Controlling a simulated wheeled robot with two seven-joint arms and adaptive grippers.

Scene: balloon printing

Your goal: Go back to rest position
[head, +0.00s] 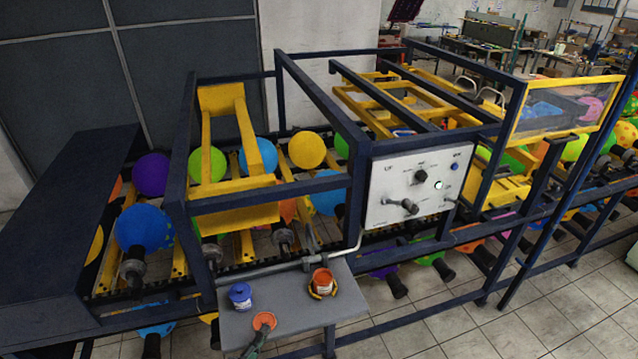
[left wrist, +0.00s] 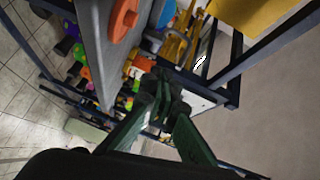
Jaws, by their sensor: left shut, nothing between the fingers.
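My left gripper (head: 259,337) is at the bottom of the head view, dark green and shut with nothing between its fingers. It is just in front of an orange-topped pot (head: 264,321) at the shelf's front; I cannot tell whether they touch. In the left wrist view the gripper's green fingers (left wrist: 160,92) are near the middle, and an orange round object (left wrist: 122,20) shows above. My right gripper is not in view.
A grey shelf (head: 345,298) also holds a blue pot (head: 240,295) and an orange pot (head: 322,282). Behind it stands the dark blue machine frame with colored balloons (head: 145,228) and a control panel (head: 410,185). Tiled floor (head: 555,315) lies open at right.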

